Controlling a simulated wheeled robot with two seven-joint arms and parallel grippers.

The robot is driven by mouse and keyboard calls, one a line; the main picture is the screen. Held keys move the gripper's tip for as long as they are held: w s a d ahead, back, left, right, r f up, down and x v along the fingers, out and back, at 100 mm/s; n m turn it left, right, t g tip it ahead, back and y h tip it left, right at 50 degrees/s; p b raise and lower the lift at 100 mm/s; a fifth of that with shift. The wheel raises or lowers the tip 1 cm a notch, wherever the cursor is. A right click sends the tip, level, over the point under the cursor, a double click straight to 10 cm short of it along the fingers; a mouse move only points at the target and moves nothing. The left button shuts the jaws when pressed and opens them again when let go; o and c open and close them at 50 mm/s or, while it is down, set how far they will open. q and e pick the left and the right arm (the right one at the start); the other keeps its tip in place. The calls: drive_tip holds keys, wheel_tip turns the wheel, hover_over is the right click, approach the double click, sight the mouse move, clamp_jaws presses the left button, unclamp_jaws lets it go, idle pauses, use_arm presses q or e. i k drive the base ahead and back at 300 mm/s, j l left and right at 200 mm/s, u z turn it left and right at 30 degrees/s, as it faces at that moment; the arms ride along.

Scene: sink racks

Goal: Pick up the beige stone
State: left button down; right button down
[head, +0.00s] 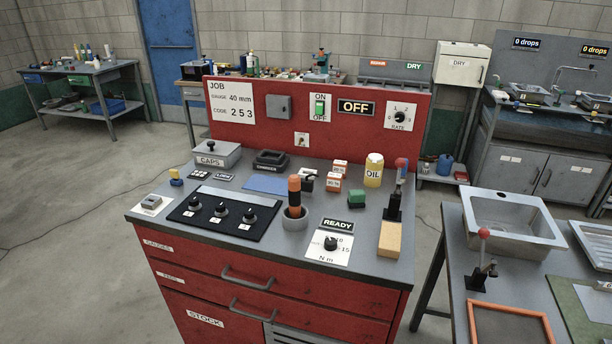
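The beige stone (389,239) is a pale tan rectangular block at the right front of the red workbench's grey top (285,258). It lies close to the right edge of the top, in front of a dark stand with a red-knobbed lever (396,203). Nothing covers it in the head view. Neither of my grippers shows in this view.
Left of the stone are a torque dial plate (329,248), a READY sign (337,225) and an orange-and-black handled tool in a grey cup (295,212). A sink table (455,262) is at right.

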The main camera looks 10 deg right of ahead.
sight(389, 244)
drive_tip(key=i+j, duration=0.55)
drive_tip(key=i, duration=0.3)
drive_tip(key=i+z, duration=0.1)
drive_tip(key=z, duration=0.35)
drive_tip(key=j+z, duration=0.15)
drive_tip(key=z, duration=0.25)
drive_tip(key=i+j+z, duration=0.1)
drive_tip(key=z, duration=0.35)
